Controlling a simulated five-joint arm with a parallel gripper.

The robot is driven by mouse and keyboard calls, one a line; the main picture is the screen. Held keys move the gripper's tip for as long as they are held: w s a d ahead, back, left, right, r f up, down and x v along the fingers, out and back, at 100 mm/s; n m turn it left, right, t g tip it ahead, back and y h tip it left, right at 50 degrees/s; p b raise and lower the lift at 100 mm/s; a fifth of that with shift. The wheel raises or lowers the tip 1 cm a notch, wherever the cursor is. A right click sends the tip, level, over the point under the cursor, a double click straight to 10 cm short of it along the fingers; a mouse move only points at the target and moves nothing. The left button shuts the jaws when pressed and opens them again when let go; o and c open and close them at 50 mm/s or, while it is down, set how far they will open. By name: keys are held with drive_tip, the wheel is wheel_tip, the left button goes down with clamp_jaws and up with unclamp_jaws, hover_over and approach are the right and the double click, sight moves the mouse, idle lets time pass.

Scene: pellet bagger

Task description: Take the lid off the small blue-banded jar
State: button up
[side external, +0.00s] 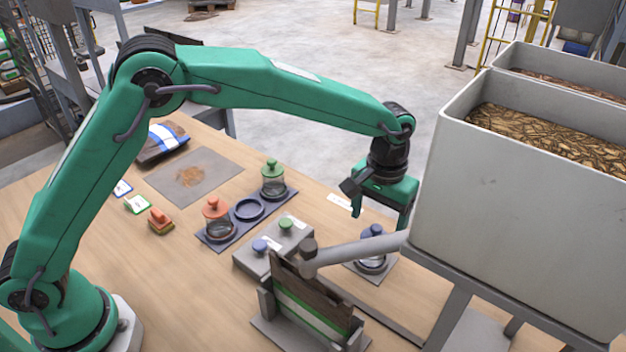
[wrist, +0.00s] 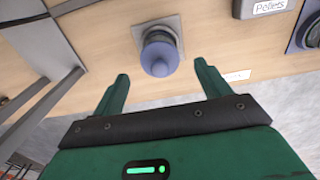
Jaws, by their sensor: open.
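The small jar (side external: 371,264) stands upright on a grey square plate (side external: 388,270) at the table's right side, partly hidden by a grey pipe. Its blue lid (side external: 374,231) with a knob is on top. In the wrist view the blue lid (wrist: 159,53) lies beyond and between the lines of my fingers and hides most of the jar. My gripper (side external: 381,213) is above the lid in the side view, pointing down, apart from it. It is open and empty; in the wrist view its two green fingers (wrist: 161,72) are spread wide.
The grey pipe (side external: 355,252) runs close in front of the jar from the large pellet bin (side external: 520,190). A grey box (side external: 258,262) with knobs stands left of it. A red-lidded jar (side external: 215,222) and green-lidded jar (side external: 273,180) stand on a dark tray with an empty blue ring (side external: 248,209).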

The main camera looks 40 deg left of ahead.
sight(376, 234)
drive_tip(key=shift+f, duration=1.5)
drive_tip(key=shift+c, duration=0.5)
drive_tip(key=c, duration=0.9)
